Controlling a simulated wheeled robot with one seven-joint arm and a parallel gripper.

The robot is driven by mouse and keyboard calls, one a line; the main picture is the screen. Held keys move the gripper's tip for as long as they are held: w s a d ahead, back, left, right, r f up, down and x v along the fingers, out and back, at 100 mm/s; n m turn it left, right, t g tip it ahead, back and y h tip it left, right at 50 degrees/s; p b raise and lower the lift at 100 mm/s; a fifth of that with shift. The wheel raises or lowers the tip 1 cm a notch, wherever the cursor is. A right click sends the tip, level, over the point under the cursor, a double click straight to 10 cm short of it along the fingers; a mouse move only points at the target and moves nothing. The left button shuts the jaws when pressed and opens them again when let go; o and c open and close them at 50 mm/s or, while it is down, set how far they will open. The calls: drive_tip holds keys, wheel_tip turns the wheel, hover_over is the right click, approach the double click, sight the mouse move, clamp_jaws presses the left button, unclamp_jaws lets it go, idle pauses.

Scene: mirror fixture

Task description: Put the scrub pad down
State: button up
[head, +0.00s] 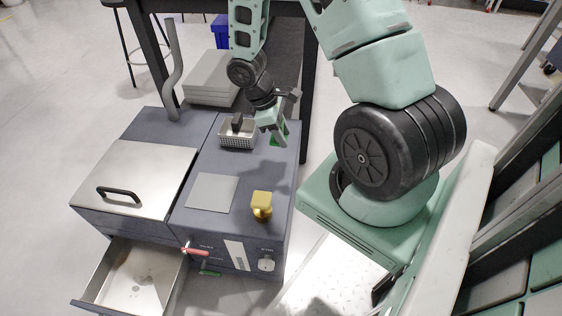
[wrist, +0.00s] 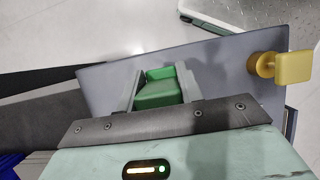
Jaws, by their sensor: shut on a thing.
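The scrub pad is a green block (wrist: 158,93) between the two fingers of my gripper (head: 279,131) in the wrist view. My gripper is shut on it. In the head view my gripper is at the far right part of the blue-grey cabinet top (head: 226,165), just right of a wire basket. Only small green bits of the pad show there beside the fingers. I cannot tell whether the pad touches the cabinet top.
The wire basket (head: 238,139) has a black handle. A flat grey plate (head: 212,193) and a yellow knobbed tool (head: 262,206) sit nearer the front. A steel lid (head: 138,180) with a black handle is at left, above an open drawer (head: 130,283). The top between basket and yellow tool is clear.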

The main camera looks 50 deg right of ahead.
sight(287, 163)
wheel_tip(287, 163, down, 8)
drive_tip(key=b, duration=0.3)
drive_tip(key=shift+f, duration=0.15)
drive_tip(key=shift+f, duration=0.1)
drive_tip(key=o, duration=1)
drive_tip(key=shift+c, duration=0.2)
